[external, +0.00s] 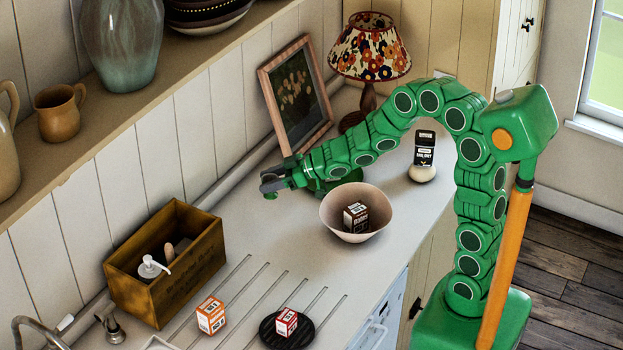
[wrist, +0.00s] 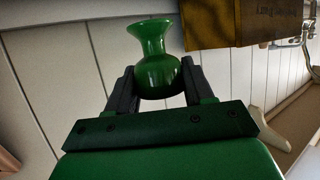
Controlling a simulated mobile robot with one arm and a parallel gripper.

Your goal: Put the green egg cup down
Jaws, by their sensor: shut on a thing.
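The green egg cup (wrist: 156,72) is glossy, with a flared end and a rounded body, and sits between the jaws in the wrist view. My gripper (wrist: 152,88) is shut on its rounded body.
A wooden box (external: 190,285) with a pump bottle stands left of my gripper. A bowl (external: 335,222) holding a small box is to the right. The framed picture (external: 292,95) and lamp (external: 370,50) stand behind. Counter (external: 255,228) between box and bowl is clear.

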